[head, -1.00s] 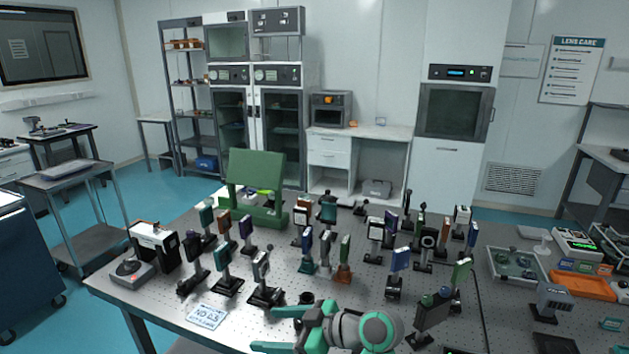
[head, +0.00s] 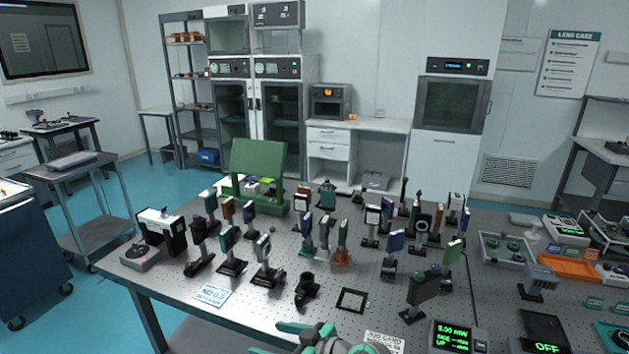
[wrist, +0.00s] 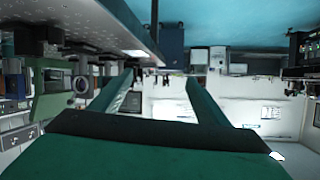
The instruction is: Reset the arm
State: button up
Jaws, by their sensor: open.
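My gripper (head: 275,338) is at the bottom edge of the head view, in front of the optical table (head: 240,312). Its two green fingers point left and are apart, with nothing between them. Most of my arm is cut off below the picture. In the wrist view my gripper (wrist: 158,80) shows two spread green fingers with only distant room behind them. That view is upside down, with the table (wrist: 85,28) at the upper left.
Several mounted optics crowd the table, including a black mount (head: 307,290) and a square black frame (head: 352,300) near its front. A power meter (head: 458,337) stands at the front right. A grey cart (head: 75,172) is at the left, with open blue floor beside it.

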jog(key=s+d+f+m+t+h, duration=0.1)
jog(key=s+f+m+t+h, duration=0.15)
jog(key=f, duration=0.45)
jog(key=s+d+f+m+t+h, duration=0.1)
jog(key=s+f+m+h, duration=0.1)
jog(key=s+f+m, duration=0.35)
jog(key=s+d+f+m+t+h, duration=0.2)
jog(key=s+d+f+h, duration=0.2)
jog(key=s+f, duration=0.45)
jog(key=s+d+r+m+t+h, duration=0.1)
jog(key=s+d+h, duration=0.25)
jog(key=s, duration=0.85)
jog(key=s+r+t, duration=0.2)
jog(key=s+r, duration=0.8)
jog(key=s, duration=0.2)
jog(key=shift+s+r, duration=0.35)
jog(key=shift+s, duration=0.05)
jog(key=shift+d, duration=0.1)
